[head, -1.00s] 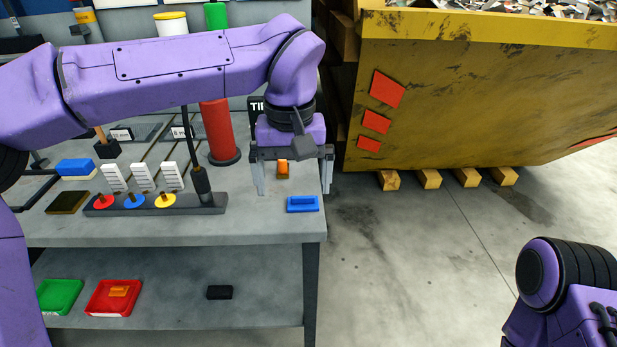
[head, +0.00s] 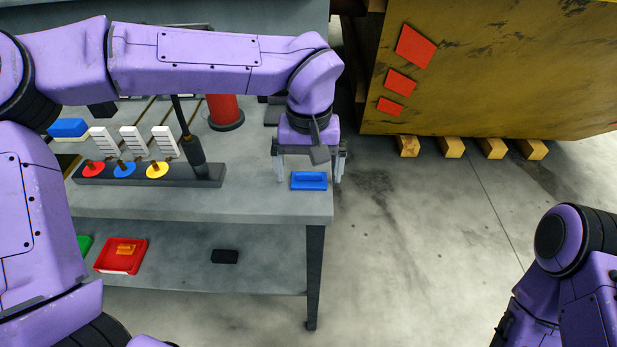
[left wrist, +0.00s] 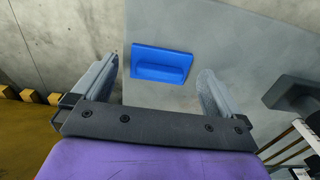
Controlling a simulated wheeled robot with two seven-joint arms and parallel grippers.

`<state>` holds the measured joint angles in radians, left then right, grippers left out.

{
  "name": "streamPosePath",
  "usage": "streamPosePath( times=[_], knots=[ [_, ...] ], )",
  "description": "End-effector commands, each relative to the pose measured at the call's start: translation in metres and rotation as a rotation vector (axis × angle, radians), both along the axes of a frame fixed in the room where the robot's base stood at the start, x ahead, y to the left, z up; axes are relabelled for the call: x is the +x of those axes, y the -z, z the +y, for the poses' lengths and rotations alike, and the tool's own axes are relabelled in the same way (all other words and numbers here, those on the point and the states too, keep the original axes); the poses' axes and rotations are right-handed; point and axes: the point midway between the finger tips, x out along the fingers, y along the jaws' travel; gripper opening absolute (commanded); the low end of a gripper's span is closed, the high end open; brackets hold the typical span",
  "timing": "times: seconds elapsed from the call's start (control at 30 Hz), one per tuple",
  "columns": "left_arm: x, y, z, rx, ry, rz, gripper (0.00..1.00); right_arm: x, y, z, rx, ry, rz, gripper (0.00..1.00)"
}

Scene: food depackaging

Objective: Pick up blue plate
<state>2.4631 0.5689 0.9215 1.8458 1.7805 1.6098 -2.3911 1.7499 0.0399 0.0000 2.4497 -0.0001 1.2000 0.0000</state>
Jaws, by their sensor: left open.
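The blue plate (head: 309,181) is a small flat rectangle with a raised bar on top. It lies on the grey table top near its front right corner. It also shows in the left wrist view (left wrist: 161,64), ahead of the fingers. My left gripper (head: 310,174) is open and empty, its fingers pointing down just behind the plate in the head view. In the left wrist view my left gripper (left wrist: 158,88) has one finger on either side of the plate's width, with the plate ahead of the gap. My right gripper is out of view; only part of that arm shows.
A dark rack (head: 150,174) with coloured discs and white cards stands left of the plate. A red cylinder (head: 224,110) stands behind it. The lower shelf holds a red tray (head: 121,257) and a black block (head: 225,256). A yellow container (head: 500,70) is at right.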

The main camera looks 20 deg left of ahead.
Motion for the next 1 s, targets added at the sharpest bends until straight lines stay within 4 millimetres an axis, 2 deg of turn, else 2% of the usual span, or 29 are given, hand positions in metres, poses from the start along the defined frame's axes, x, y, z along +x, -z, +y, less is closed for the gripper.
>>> streamPosePath(
  times=[0.23, 0.27, 0.4, 0.43, 0.47, 0.77, 0.87, 1.0],
  knots=[
    [0.000, 0.005, -0.001, -0.001, 0.001, -0.001, 1.00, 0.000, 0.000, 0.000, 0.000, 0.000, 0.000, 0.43],
    [0.000, 0.005, -0.001, -0.001, 0.001, -0.001, 0.97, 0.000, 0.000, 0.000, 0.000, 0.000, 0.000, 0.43],
    [0.000, 0.005, -0.001, -0.001, 0.002, -0.001, 0.51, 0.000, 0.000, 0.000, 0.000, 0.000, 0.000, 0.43],
    [0.000, 0.005, -0.001, 0.000, 0.002, -0.002, 0.41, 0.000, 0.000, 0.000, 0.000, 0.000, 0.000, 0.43],
    [0.000, 0.005, -0.001, -0.001, 0.002, -0.001, 0.37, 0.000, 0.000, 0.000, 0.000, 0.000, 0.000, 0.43],
    [0.001, 0.002, -0.001, 0.000, 0.002, -0.003, 0.37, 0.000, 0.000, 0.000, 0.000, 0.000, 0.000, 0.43],
    [0.001, -0.007, -0.001, 0.000, 0.001, -0.004, 0.37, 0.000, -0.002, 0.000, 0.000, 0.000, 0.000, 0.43],
    [-0.002, -0.034, 0.001, -0.002, 0.000, -0.006, 0.37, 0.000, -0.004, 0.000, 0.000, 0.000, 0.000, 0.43]
  ],
)
